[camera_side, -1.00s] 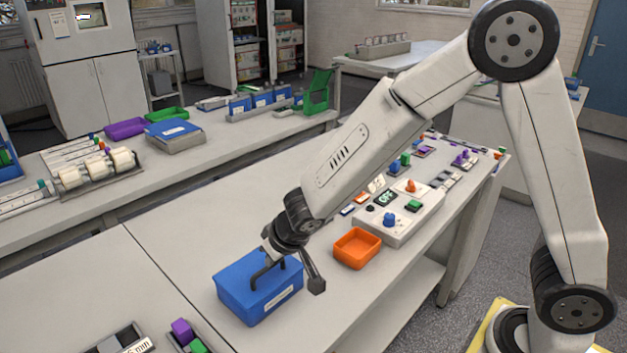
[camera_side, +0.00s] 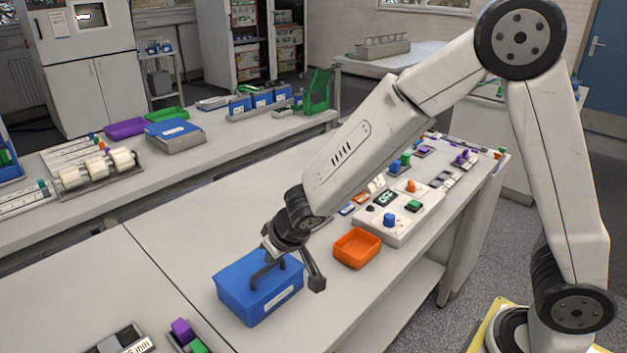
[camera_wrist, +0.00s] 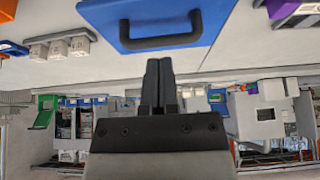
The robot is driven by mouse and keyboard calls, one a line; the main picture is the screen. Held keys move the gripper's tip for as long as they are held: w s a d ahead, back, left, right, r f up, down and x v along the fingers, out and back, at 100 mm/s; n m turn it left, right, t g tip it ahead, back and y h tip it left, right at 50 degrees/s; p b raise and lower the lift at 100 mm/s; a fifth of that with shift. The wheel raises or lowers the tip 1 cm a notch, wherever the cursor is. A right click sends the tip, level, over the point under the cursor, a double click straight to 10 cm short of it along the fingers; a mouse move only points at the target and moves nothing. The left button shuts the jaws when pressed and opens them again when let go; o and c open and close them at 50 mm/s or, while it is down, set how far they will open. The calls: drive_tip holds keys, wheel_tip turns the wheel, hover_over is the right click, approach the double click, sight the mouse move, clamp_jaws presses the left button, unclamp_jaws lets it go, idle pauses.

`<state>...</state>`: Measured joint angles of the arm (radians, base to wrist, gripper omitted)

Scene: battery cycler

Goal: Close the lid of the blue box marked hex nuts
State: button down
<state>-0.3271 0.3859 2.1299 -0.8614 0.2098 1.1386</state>
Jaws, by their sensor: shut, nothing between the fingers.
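The blue box (camera_side: 262,308) stands on the near bench, with a white label on its front that is too small to read. Its lid (camera_side: 234,276) lies flat across the top, looking shut, and carries a dark arched handle (camera_side: 256,275). In the wrist view the blue lid (camera_wrist: 105,12) and handle (camera_wrist: 160,42) show at the top of the picture. My gripper (camera_wrist: 159,62) is shut and empty, its dark fingers side by side near the handle. In the side view my gripper (camera_side: 266,255) is close over the lid. I cannot tell whether it touches.
An orange tray (camera_side: 357,248) sits right of the box, beside a white control panel (camera_side: 398,222) with coloured knobs. Small trays with purple and green pieces (camera_side: 182,330) lie at the lower left. The bench left of and behind the box is clear.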

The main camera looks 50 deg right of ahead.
drive_tip(key=s+f, duration=0.3)
drive_tip(key=s, duration=0.4)
drive_tip(key=shift+s, duration=0.4)
idle(1.6)
drive_tip(key=shift+d, duration=0.1)
idle(0.4)
drive_tip(key=s+d+r+g, duration=0.3)
drive_tip(key=s+d, duration=0.4)
drive_tip(key=d, duration=0.4)
drive_tip(key=shift+s+d+r, duration=0.3)
drive_tip(key=shift+s+d, duration=0.05)
idle(0.4)
